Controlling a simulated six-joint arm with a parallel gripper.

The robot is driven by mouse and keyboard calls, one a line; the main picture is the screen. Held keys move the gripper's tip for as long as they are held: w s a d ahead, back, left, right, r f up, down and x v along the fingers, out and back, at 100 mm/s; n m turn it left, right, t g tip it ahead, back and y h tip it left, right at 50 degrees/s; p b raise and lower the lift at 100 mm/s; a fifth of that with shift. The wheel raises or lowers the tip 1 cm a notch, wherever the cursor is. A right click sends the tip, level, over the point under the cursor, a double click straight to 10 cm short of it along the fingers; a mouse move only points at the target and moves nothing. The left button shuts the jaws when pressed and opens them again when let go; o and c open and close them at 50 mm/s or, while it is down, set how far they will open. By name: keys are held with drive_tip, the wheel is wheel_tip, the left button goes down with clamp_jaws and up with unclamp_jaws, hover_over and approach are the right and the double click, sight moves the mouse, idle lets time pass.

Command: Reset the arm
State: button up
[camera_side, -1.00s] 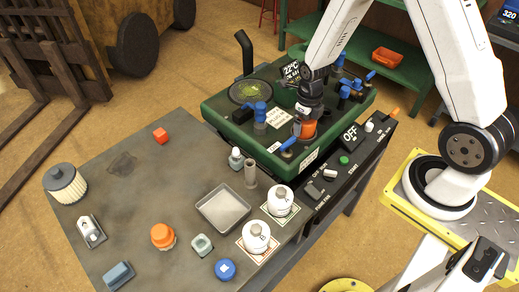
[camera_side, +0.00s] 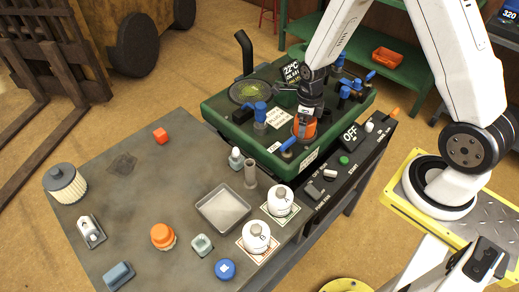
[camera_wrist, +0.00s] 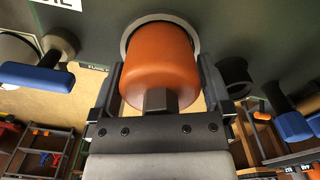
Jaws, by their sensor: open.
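My gripper (camera_side: 304,128) is over the front right part of the green machine (camera_side: 225,125) in the side view. In the wrist view my gripper (camera_wrist: 160,95) has its two fingers on either side of an orange cap (camera_wrist: 160,60) with a dark hex end. The cap sits in a pale ring on the dark green surface. The fingers stand apart around the cap. Most of the cap is hidden by my gripper in the side view.
Blue-handled valves (camera_side: 261,112) stand near my gripper on the machine. A control panel (camera_side: 340,165) runs along its front. The grey table (camera_side: 130,205) holds a metal tray (camera_side: 223,208), two white bottles and several small parts. A green bench (camera_side: 400,65) stands behind.

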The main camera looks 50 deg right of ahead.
drive_tip(key=shift+n, duration=0.6)
drive_tip(key=c, duration=0.9)
drive_tip(key=n, duration=0.4)
drive_tip(key=shift+n, duration=1.2)
